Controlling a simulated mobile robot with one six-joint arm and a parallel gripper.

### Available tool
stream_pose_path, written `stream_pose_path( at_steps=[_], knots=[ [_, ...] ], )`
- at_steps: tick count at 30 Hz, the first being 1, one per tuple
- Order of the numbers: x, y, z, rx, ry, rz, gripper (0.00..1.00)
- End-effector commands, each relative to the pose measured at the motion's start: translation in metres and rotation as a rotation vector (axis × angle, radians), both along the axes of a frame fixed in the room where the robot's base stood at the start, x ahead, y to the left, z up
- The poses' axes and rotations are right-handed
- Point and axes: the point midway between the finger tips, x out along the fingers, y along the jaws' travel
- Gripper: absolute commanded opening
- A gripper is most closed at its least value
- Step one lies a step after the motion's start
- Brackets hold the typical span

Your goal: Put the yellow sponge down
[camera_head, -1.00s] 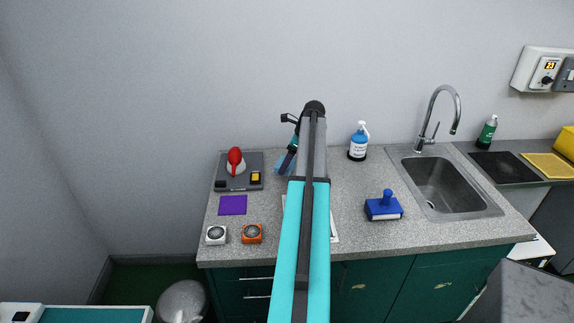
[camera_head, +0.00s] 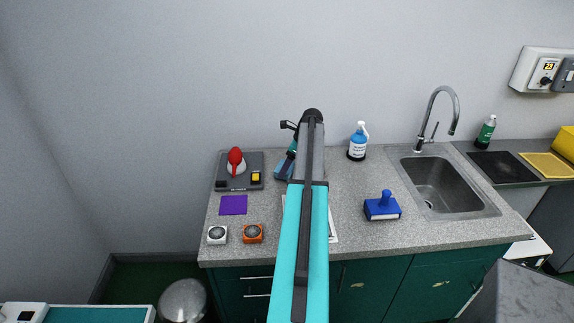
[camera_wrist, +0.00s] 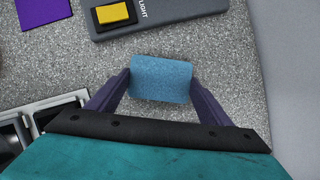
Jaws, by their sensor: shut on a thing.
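My gripper (camera_wrist: 160,82) is shut on a light blue, block-shaped thing that looks like a sponge (camera_wrist: 161,76); its two purple fingers press its left and right sides. It is blue, not yellow. In the head view, the blue sponge (camera_head: 283,171) is over the back of the speckled worktop (camera_head: 345,215), right of the grey device; my arm partly covers this area. I cannot tell whether the sponge touches the worktop. No yellow sponge is in my gripper.
The grey device (camera_wrist: 160,14) with a yellow switch (camera_wrist: 115,15) is close beyond the sponge. Worktop near the sponge is clear.

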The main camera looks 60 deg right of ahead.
Motion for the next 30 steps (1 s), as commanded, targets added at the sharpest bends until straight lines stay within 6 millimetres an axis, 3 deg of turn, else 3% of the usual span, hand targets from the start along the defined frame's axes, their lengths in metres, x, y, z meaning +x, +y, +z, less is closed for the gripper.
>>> stream_pose_path(
  at_steps=[16, 17, 20, 30],
  knots=[
    [0.0002, 0.0003, -0.0082, 0.000, 0.000, 0.000, 0.55],
    [0.0003, 0.0004, -0.0084, 0.000, 0.000, 0.000, 0.75],
    [0.0004, 0.0003, -0.0081, 0.000, 0.000, 0.000, 0.92],
    [0.0005, 0.0004, -0.0071, 0.000, 0.000, 0.001, 0.92]
  ],
)
